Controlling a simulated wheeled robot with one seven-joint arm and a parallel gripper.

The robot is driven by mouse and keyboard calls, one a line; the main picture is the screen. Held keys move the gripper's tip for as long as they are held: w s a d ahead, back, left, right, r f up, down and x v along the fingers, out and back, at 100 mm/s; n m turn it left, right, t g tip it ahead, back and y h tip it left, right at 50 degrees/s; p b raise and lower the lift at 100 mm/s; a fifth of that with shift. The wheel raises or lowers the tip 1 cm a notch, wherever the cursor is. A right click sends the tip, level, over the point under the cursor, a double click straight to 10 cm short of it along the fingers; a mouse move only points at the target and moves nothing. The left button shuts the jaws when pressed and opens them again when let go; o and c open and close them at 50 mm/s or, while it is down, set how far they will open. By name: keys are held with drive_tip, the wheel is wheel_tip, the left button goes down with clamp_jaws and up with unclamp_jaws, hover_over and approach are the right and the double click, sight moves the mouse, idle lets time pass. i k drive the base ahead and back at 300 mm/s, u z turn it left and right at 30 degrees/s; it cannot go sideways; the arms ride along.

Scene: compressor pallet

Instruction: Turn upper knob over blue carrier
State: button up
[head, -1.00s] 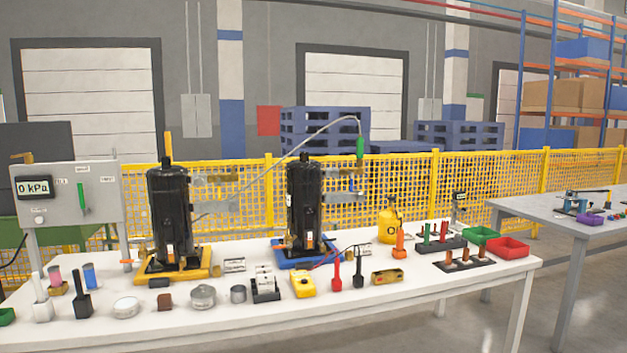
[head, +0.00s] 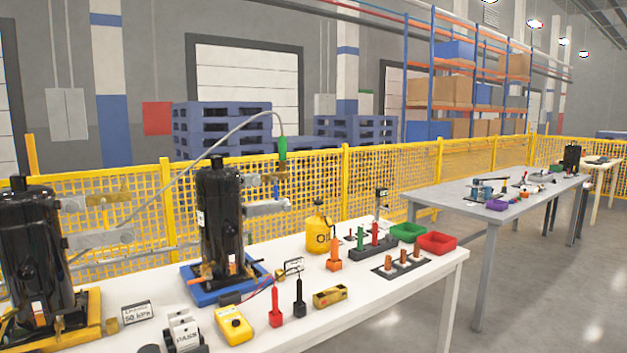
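The blue carrier (head: 203,293) sits on the white table and holds an upright black compressor (head: 219,222). To the right of the compressor's top is an upper fitting with a brass-coloured part (head: 273,169). A green hose end (head: 282,148) stands upright above it, and a small blue handle (head: 276,188) shows just below. A lower grey bracket (head: 265,208) sticks out beneath these. The parts are small and overlap, so I cannot tell which piece is the upper knob or how it is turned. My gripper is not in view.
The white table (head: 400,290) carries a second black compressor (head: 32,250) on a yellow carrier (head: 92,335), a yellow tester (head: 233,325), a yellow bottle (head: 319,232) and red (head: 437,243) and green bins (head: 407,232). A yellow fence (head: 375,185) runs behind. Open floor lies right.

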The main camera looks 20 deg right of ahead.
sight(255, 182)
drive_tip(key=z, duration=0.3)
drive_tip(key=i, duration=0.9)
drive_tip(key=u, duration=0.75)
drive_tip(key=i, duration=0.65)
drive_tip(key=u, duration=0.75)
